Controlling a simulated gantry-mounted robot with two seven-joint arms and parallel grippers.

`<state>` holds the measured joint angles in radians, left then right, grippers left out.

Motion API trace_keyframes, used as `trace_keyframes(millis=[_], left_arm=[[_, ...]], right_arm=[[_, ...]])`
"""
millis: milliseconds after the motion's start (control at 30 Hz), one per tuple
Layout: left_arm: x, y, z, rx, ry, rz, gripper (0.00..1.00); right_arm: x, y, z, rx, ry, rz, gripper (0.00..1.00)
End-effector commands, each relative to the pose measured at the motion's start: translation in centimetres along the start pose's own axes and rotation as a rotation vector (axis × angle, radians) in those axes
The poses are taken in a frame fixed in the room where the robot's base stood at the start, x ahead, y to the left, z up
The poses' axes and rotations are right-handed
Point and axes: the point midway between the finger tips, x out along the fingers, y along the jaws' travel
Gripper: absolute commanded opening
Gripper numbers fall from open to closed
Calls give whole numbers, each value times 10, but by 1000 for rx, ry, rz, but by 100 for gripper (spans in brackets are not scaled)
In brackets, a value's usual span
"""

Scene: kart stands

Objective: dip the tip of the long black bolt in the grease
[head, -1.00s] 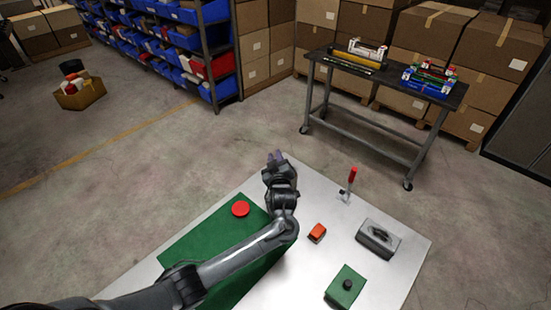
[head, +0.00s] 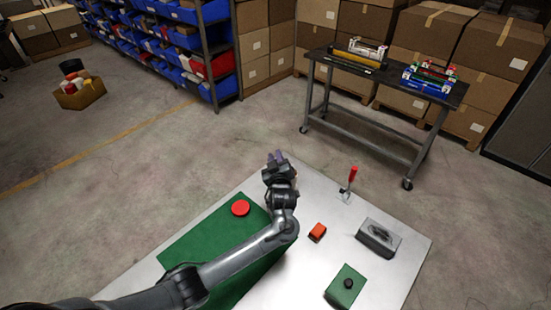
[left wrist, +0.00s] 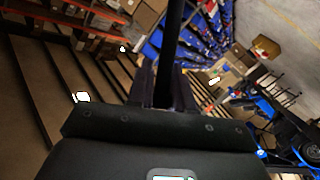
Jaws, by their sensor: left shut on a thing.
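My left gripper (head: 277,158) is raised over the far edge of the white table. In the left wrist view its fingers (left wrist: 167,88) are shut on the long black bolt (left wrist: 172,40), which sticks out beyond the fingertips and runs off the top of that view. The bolt cannot be made out in the head view. A round red, tin-like thing (head: 240,208) sits on the green mat (head: 207,238), left of the gripper. It may be the grease, but its contents are too small to tell. My right gripper is not in view.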

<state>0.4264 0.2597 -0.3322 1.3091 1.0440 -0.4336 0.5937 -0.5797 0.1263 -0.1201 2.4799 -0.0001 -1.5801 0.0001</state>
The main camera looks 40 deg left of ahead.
Motion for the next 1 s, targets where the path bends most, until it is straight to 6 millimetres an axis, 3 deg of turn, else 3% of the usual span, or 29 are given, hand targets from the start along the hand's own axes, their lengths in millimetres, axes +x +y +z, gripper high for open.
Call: trace_keyframes(millis=[567,1000], left_arm=[[0,-1,1,3,-5,-3,0],[-3,15,-29,0,-2,-2,0]], right_arm=[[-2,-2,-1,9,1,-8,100],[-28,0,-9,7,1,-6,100]])
